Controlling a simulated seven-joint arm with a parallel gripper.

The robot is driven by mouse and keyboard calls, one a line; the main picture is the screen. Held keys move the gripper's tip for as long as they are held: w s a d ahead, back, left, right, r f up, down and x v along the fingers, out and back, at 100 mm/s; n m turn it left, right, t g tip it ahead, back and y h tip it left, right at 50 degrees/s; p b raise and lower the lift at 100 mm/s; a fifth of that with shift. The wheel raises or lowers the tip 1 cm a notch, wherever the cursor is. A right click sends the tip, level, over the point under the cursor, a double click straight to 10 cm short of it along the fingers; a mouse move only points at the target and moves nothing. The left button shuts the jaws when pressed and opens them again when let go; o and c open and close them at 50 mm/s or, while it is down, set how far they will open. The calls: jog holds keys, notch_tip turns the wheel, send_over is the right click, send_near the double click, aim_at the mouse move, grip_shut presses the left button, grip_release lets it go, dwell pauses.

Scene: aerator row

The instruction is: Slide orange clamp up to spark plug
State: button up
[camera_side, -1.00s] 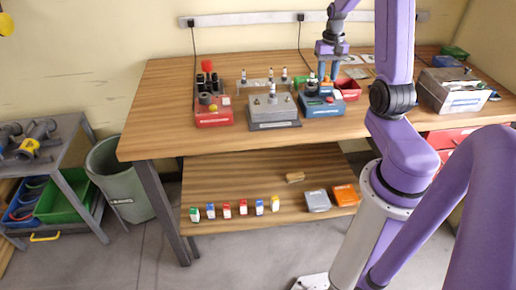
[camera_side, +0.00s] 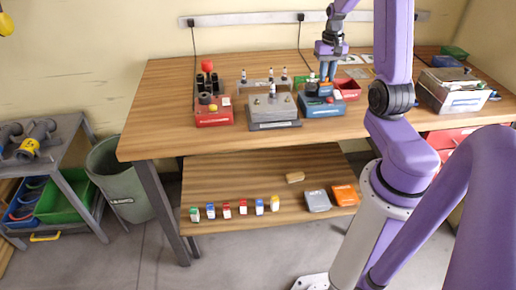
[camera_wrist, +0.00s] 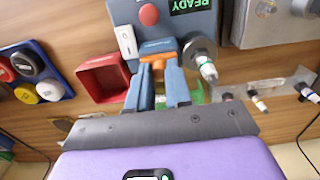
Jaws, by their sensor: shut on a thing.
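The orange clamp (camera_wrist: 158,52) shows between my fingertips in the wrist view, at the front of a blue-grey tester box (camera_wrist: 118,12). My gripper (camera_wrist: 158,72) is shut on it; the fingers hide part of the clamp. The spark plug (camera_wrist: 207,69) stands in a round metal holder to the right of the clamp, with a visible gap between them. In the side view my gripper (camera_side: 328,76) points down over the tester (camera_side: 322,108), where the clamp is too small to make out clearly.
The tester has a red button (camera_wrist: 149,14), a white switch (camera_wrist: 127,40) and a lit READY display. A red bin (camera_wrist: 102,77) is close on the left. A rail with several plugs (camera_wrist: 262,90) is on the right. A grey block (camera_side: 270,108) stands beside the tester.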

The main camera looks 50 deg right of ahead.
jog(key=shift+w+a, duration=0.6)
jog(key=o, duration=0.7)
notch_tip(320, 180, up, 8)
dwell(0.6)
